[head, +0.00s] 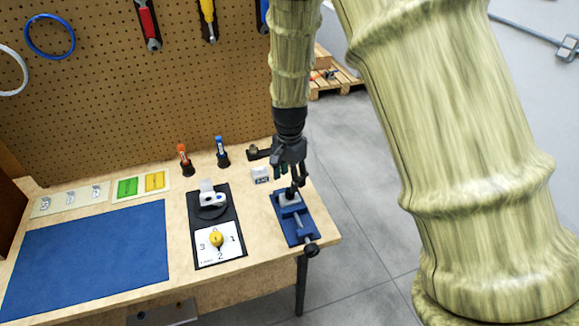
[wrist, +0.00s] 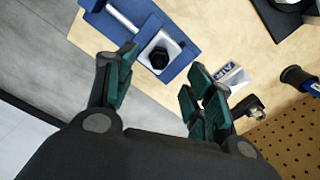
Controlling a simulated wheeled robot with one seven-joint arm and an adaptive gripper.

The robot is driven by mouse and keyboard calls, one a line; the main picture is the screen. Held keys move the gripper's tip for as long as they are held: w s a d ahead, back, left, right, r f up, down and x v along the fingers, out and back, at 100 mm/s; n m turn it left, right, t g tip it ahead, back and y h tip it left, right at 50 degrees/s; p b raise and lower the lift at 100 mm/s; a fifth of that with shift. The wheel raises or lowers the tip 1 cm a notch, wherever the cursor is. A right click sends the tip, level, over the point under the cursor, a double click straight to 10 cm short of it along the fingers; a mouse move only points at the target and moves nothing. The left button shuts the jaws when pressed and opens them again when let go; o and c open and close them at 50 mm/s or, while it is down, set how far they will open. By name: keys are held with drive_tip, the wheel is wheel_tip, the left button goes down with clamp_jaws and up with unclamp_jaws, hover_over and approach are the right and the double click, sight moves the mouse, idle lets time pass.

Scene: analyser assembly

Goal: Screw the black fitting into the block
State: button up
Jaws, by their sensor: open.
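The black fitting (wrist: 158,58) shows in the wrist view as a dark hexagonal head on top of the pale block (wrist: 171,47). How deep it sits in the block cannot be seen. The block is held in the blue vise (wrist: 184,61), which stands near the right end of the bench in the head view (head: 296,228). My gripper (head: 290,178) points down just above the vise. In the wrist view its green-padded fingers (wrist: 160,70) are open and spread, with the fitting between and beyond the tips. They hold nothing.
A small white labelled block (wrist: 234,79) and a brass-ended fitting (wrist: 250,107) lie near the right fingers. A black panel with a yellow knob (head: 216,239) is left of the vise. Orange (head: 184,160) and blue (head: 221,152) tools stand behind, before the pegboard (head: 130,90).

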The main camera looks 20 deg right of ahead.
sight(289, 189)
drive_tip(key=shift+f+p, duration=0.45)
drive_tip(key=shift+f, duration=2.65)
drive_tip(key=c, duration=1.2)
drive_tip(key=shift+o, duration=0.2)
drive_tip(key=shift+r+m+p, duration=0.2)
drive_tip(key=shift+m+p, duration=0.75)
drive_tip(key=shift+m, duration=0.25)
drive_tip(key=shift+f+m, duration=0.2)
drive_tip(key=shift+m, duration=0.6)
drive_tip(key=shift+r+p, duration=0.1)
drive_tip(key=shift+p, duration=0.35)
drive_tip(key=shift+r+m+p, duration=0.1)
drive_tip(key=shift+m+p, duration=0.6)
drive_tip(key=shift+m, duration=0.4)
drive_tip(key=shift+f+m+p, duration=0.2)
drive_tip(key=shift+m+p, duration=0.2)
drive_tip(key=shift+m, duration=0.5)
clamp_jaws()
